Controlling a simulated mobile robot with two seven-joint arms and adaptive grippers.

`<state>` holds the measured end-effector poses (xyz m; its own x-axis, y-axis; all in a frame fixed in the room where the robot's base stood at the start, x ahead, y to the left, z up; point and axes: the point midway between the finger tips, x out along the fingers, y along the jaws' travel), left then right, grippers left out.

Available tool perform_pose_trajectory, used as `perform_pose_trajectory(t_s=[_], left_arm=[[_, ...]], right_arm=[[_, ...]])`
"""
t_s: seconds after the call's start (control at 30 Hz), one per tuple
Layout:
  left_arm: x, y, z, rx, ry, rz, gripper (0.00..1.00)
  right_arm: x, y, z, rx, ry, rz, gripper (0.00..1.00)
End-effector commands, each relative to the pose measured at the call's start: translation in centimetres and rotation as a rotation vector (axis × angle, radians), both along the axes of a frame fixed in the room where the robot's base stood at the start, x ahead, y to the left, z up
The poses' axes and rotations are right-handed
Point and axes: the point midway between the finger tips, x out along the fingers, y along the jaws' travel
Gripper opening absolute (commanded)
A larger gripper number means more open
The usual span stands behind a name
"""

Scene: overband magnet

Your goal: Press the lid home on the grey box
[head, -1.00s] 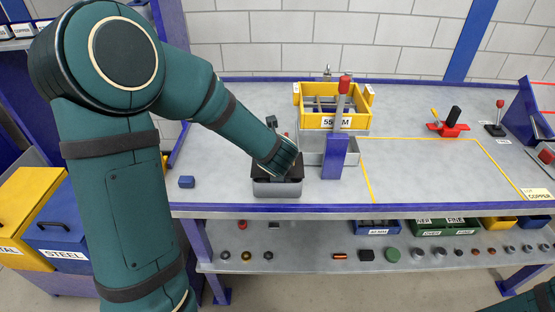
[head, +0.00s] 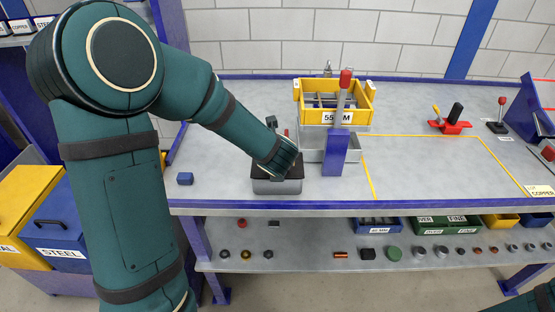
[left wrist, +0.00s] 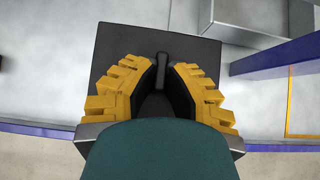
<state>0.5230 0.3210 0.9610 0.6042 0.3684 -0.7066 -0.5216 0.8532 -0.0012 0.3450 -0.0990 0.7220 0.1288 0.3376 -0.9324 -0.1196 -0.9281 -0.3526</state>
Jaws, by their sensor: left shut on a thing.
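The grey box (head: 277,187) stands near the front edge of the bench in the head view. Its black lid (head: 259,172) lies over the top, and I see no clear gap at the front. Whether it is fully seated I cannot tell. In the left wrist view the lid (left wrist: 125,50) is a flat black plate, with a corner of the grey box (left wrist: 88,132) below it. My left gripper (left wrist: 162,75) is shut on the lid's upright black handle (left wrist: 161,62). In the head view my left wrist hides the fingers. My right gripper is out of view.
A blue lever stand (head: 336,155) with a red knob stands just right of the box, before a grey tray (head: 312,143) and a yellow crate (head: 303,112).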

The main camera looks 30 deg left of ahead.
Motion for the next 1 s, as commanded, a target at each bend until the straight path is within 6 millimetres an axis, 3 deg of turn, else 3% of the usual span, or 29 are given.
perform_pose_trajectory(t_s=[0.17, 0.2, 0.27, 0.67, 1.0], left_arm=[[0.0, 0.0, -0.4, 0.0, 0.0, 0.0, 0.0], [0.0, 0.0, -0.3, 0.0, 0.0, 0.0, 0.27], [0.0, 0.0, -0.3, 0.0, 0.0, 0.0, 0.44], [-0.3, -0.2, 0.2, 0.0, -0.002, -0.001, 0.44], [-3.8, -2.4, 4.4, 0.0, -0.007, -0.001, 0.44]], right_arm=[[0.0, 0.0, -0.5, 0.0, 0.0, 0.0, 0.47], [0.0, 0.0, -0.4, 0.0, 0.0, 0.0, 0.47], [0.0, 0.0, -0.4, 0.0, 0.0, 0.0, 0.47], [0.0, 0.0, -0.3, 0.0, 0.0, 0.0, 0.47], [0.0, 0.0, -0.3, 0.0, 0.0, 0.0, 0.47]])
